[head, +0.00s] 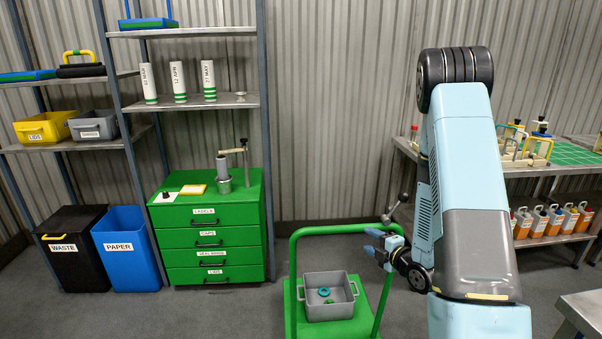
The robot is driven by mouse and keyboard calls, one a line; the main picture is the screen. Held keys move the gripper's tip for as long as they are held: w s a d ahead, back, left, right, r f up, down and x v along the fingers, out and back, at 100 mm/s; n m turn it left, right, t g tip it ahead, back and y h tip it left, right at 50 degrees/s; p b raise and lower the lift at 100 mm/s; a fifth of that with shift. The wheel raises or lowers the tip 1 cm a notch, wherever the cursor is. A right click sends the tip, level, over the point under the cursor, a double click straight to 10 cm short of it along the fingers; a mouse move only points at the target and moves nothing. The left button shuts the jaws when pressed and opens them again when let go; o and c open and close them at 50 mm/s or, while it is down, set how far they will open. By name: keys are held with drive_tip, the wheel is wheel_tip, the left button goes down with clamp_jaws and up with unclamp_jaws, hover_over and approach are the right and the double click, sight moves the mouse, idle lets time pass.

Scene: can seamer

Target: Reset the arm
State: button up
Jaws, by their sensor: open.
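My arm rises at the right of the head view, bends at a dark joint near the top and comes back down. My gripper (384,249) is at its lower left, above the right side of a green cart. Its jaws point left and are open, with nothing seen between them. The gripper is up and to the right of a grey bin on the cart, apart from it.
Left stand a green drawer cabinet (213,238) with a can seamer (224,184), a waste bin (75,262) and a paper bin (127,262). A workbench (548,168) is behind my arm.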

drive_tip(key=s+d+r+m+g+h, duration=0.1)
drive_tip(key=s+r+m+g+h, duration=0.15)
drive_tip(key=r+m, duration=0.5)
drive_tip(key=s+d+r+m+g+h, duration=0.1)
drive_tip(key=r+m+h, duration=0.3)
drive_tip(key=r, duration=0.7)
drive_tip(key=s+a+r+m+g, duration=0.2)
drive_tip(key=s+r+m, duration=0.3)
drive_tip(key=s, duration=0.7)
drive_tip(key=s+a+r+m+g, duration=0.3)
drive_tip(key=s+a+r+m, duration=0.1)
drive_tip(key=s, duration=0.8)
wheel_tip(320, 180, up, 3)
drive_tip(key=shift+s+a+f+m+y, duration=0.1)
drive_tip(key=shift+s+a+m+y, duration=0.25)
drive_tip(key=shift+s+m, duration=0.1)
